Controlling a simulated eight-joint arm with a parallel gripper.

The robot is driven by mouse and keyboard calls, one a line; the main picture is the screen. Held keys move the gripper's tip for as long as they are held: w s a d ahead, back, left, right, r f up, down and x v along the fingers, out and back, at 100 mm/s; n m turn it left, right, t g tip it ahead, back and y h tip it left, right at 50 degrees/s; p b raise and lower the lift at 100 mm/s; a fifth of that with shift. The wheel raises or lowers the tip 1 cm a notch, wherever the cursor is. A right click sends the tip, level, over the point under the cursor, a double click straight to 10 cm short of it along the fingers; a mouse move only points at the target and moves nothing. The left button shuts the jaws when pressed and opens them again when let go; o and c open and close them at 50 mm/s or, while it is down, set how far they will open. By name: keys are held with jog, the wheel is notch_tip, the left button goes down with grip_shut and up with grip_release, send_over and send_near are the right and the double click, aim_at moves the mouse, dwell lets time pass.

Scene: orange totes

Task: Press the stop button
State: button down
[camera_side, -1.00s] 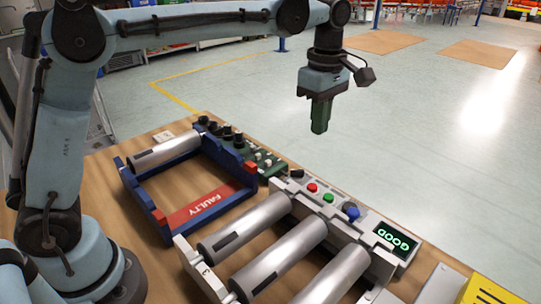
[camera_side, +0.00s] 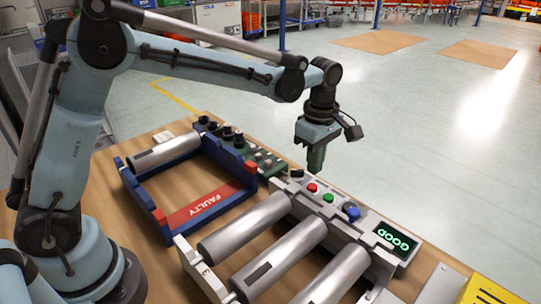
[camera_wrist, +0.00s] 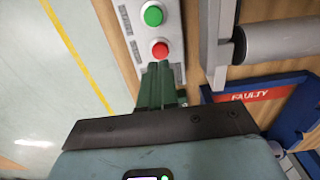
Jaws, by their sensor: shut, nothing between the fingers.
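My gripper (camera_side: 315,170) points down, shut and empty, with green fingers just above the red-button end of the box. In the wrist view the fingertips (camera_wrist: 160,68) appear right beside the red button (camera_wrist: 160,50), with the green button (camera_wrist: 152,15) beyond. Contact cannot be told.
Metal rollers (camera_side: 280,262) lie in front of the box. A blue tray (camera_side: 150,203) marked FAULTY holds one cylinder (camera_side: 165,151) at its back left. A green panel with knobs (camera_side: 262,160) stands behind. A yellow box (camera_side: 485,293) sits at the lower right.

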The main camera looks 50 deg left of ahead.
aim_at(313, 186)
jog(key=shift+f, duration=2)
jog(key=shift+f, duration=0.95)
notch_tip(313, 186, up, 15)
jog(key=shift+r, duration=0.1)
